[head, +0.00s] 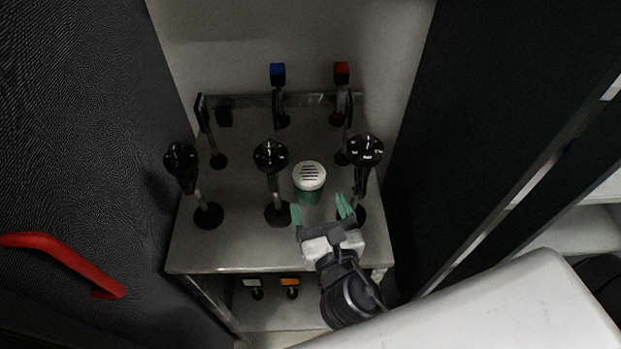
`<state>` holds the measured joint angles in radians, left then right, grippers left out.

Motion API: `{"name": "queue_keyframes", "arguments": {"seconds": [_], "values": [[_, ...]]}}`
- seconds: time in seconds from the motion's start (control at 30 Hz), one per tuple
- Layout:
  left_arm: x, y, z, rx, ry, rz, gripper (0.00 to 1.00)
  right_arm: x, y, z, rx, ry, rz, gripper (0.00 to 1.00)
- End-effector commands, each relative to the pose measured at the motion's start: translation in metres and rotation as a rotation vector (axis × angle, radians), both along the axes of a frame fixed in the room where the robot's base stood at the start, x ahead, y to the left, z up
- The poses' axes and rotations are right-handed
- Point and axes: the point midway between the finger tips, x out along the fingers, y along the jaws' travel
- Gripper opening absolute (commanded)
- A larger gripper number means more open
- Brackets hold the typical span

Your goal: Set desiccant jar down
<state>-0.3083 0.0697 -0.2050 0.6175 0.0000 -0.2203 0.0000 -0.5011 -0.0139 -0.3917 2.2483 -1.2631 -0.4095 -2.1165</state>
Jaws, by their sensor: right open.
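The desiccant jar (309,180) has a white slotted lid and a green body. It stands upright on the grey bench top (235,250), between the middle and right front posts. My right gripper (321,212) has green fingertips and is open just in front of the jar. Its fingers are spread apart, and the jar lies beyond them, towards the back. Whether a fingertip touches the jar's lower side I cannot tell. My left gripper is not in view.
Black-topped posts stand close by: left (181,158), middle (270,156) and right (365,150). A blue-topped post (278,74) and a red-topped post (342,73) stand at the back. Dark panels flank the bench; a red handle (62,258) is at left. The front left bench top is clear.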

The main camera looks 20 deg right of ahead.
Motion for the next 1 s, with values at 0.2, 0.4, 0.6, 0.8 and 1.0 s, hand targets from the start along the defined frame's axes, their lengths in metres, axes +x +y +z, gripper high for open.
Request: {"name": "queue_keyframes", "arguments": {"seconds": [0.2,0.4,0.6,0.8,1.0], "values": [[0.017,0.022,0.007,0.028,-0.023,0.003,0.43,0.018,-0.002,0.001,0.0,0.0,-0.001,0.77],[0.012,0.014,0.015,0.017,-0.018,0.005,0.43,0.047,-0.003,0.002,0.0,-0.002,-0.001,0.77],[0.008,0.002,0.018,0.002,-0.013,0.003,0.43,0.066,-0.005,-0.001,0.001,0.001,-0.001,0.77],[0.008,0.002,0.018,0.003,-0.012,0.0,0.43,0.067,-0.005,-0.001,0.0,0.001,-0.001,0.77],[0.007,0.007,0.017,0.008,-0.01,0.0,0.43,0.067,-0.005,-0.001,0.0,0.001,0.0,0.51]]}}
